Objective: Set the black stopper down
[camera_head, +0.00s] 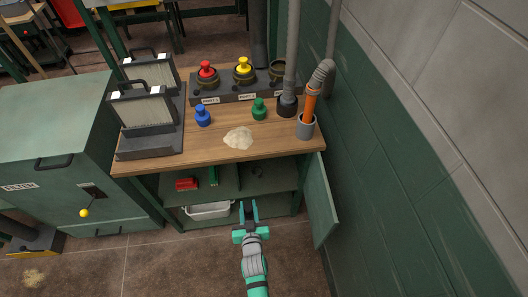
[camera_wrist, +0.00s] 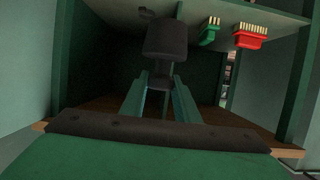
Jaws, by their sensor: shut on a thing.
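The black stopper (camera_wrist: 166,40) is a dark block with rounded edges. In the wrist view it sits at the fingertips of my gripper (camera_wrist: 160,88), which is shut on it. It is held out inside the open cabinet under the bench, and a dark gap makes its distance from the shelf hard to tell. The wrist view looks upside down, with the shelf (camera_wrist: 262,10) at the top. In the head view my gripper (camera_head: 248,208) reaches in at the cabinet front, and the stopper cannot be made out there.
A red brush (camera_head: 187,184) and a green brush (camera_head: 213,175) are on the shelf, left of my gripper. A white tray (camera_head: 208,211) is below. The cabinet door (camera_head: 321,202) stands open at right. The worktop (camera_head: 170,160) is overhead, with blue and green stoppers and a pale powder pile on it.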

